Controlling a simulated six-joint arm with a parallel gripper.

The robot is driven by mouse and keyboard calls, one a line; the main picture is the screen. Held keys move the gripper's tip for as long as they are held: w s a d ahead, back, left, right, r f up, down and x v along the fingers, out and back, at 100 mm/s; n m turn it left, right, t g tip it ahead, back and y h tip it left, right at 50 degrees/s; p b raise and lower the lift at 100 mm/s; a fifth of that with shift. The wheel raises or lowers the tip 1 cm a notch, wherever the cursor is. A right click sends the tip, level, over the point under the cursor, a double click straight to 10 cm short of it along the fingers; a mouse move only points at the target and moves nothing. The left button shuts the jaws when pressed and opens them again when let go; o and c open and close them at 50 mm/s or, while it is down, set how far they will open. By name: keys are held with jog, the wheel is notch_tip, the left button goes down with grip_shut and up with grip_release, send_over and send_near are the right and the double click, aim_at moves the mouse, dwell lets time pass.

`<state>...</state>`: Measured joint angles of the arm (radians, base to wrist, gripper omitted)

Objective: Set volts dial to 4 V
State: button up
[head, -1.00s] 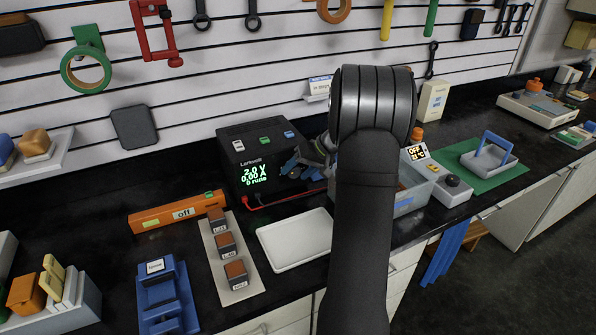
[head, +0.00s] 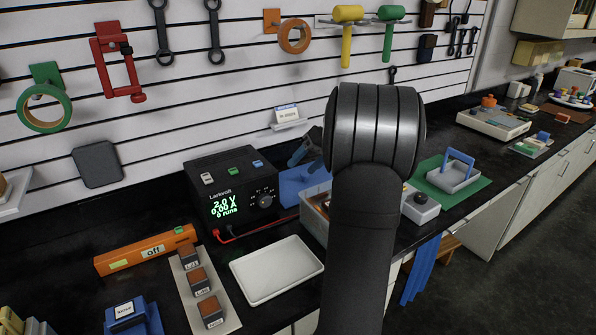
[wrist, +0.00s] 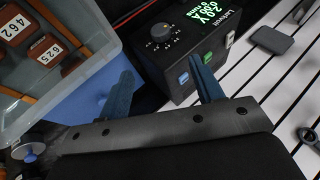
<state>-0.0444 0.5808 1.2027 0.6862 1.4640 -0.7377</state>
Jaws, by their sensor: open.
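The black Larkvolt power supply (head: 230,170) stands against the wall; it is also in the wrist view (wrist: 188,62). Its green display (head: 221,206) shows about 2.0 V, 0.00 A and 0 runs, the top line blurred. The volts dial (head: 262,200) is a round dark knob with a ring of pale marks; it is also in the wrist view (wrist: 160,31). My gripper (head: 305,150) is right of the supply, partly hidden by my arm. In the wrist view my gripper (wrist: 165,75) has its blue fingers apart, with nothing between them. The dial is ahead, apart from the fingers.
A clear bin (wrist: 105,70) with labelled brown blocks stands right of the supply, by a blue object (head: 297,187). A red lead runs from the supply's front. A white tray (head: 277,270), an orange bar marked off (head: 145,251) and a strip of blocks (head: 228,320) lie in front.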

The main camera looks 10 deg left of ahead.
jog(key=shift+r, duration=0.1)
jog(key=t+h, duration=0.1)
send_near(268, 201)
jog(key=x, duration=0.9)
jog(key=shift+s+a, duration=0.1)
jog(key=shift+a, duration=0.15)
jog(key=c, duration=1)
jog(key=shift+o, duration=0.2)
jog(key=shift+g+y, duration=0.5)
